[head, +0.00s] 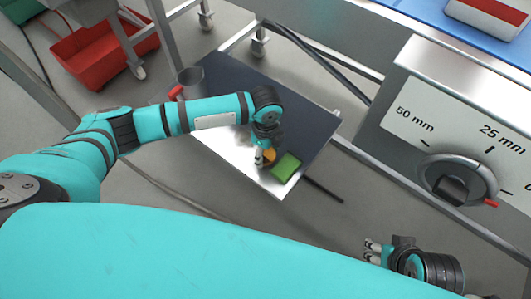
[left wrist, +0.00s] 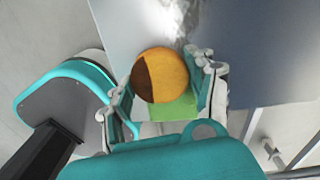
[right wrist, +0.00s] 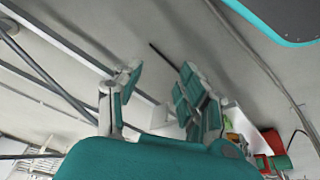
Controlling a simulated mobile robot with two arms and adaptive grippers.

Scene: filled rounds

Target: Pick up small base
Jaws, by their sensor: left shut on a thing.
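A small round orange-brown base (head: 270,156) is over the lower part of a metal tray-like surface (head: 235,150). In the left wrist view the base (left wrist: 165,75) shows as a round disc with a dark shaded left side. My left gripper (head: 262,158) reaches down to it and is shut on it, one finger on each side in the left wrist view (left wrist: 160,88). Part of the base is hidden by the gripper in the head view. My right gripper (head: 372,250) is open and empty, low at the right, away from the surface.
A green square block (head: 286,167) lies right beside the base. A machine with a thickness dial (head: 458,180) stands at the right. A red bin (head: 95,50) is at the upper left.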

